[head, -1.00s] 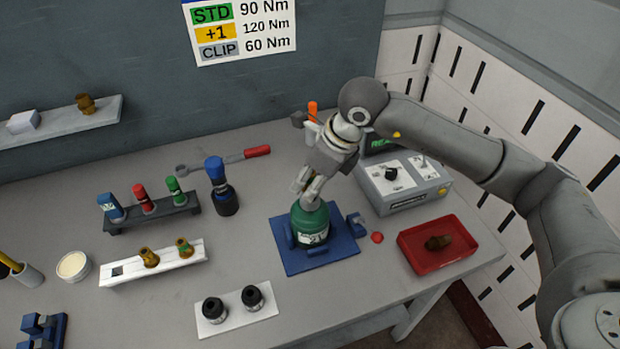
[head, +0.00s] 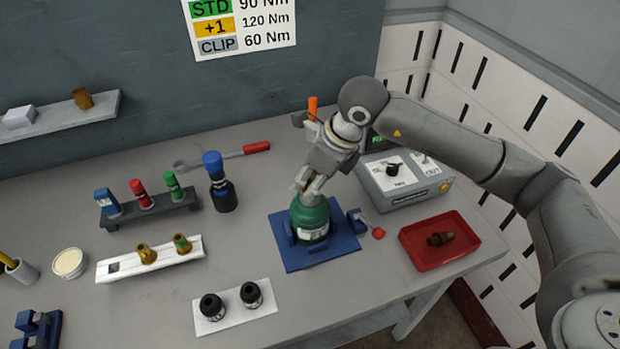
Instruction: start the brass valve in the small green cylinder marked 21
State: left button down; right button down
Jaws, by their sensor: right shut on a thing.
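The small green cylinder (head: 311,216) stands upright in a blue holder on a blue base plate (head: 345,246). A pale label shows on its front; its number is hard to read now. My right gripper (head: 306,188) points down at the cylinder's top and is shut on the brass valve (head: 307,182), which is mostly hidden by the fingers. The valve is at the cylinder's neck; how far it sits in the neck cannot be seen. My left gripper is not in view.
A red tray (head: 414,263) with a brownish fitting and a grey control box (head: 408,198) stand on the right. A white rack (head: 190,262) with brass valves, a rack of coloured tools (head: 150,212) and a blue-capped bottle (head: 222,190) stand left. The front table is partly clear.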

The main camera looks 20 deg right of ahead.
jog(key=shift+f, duration=0.15)
jog(key=c, duration=1)
grip_release()
jog(key=shift+r+p, duration=1.1)
jog(key=shift+r, duration=2)
jog(key=shift+f, duration=0.1)
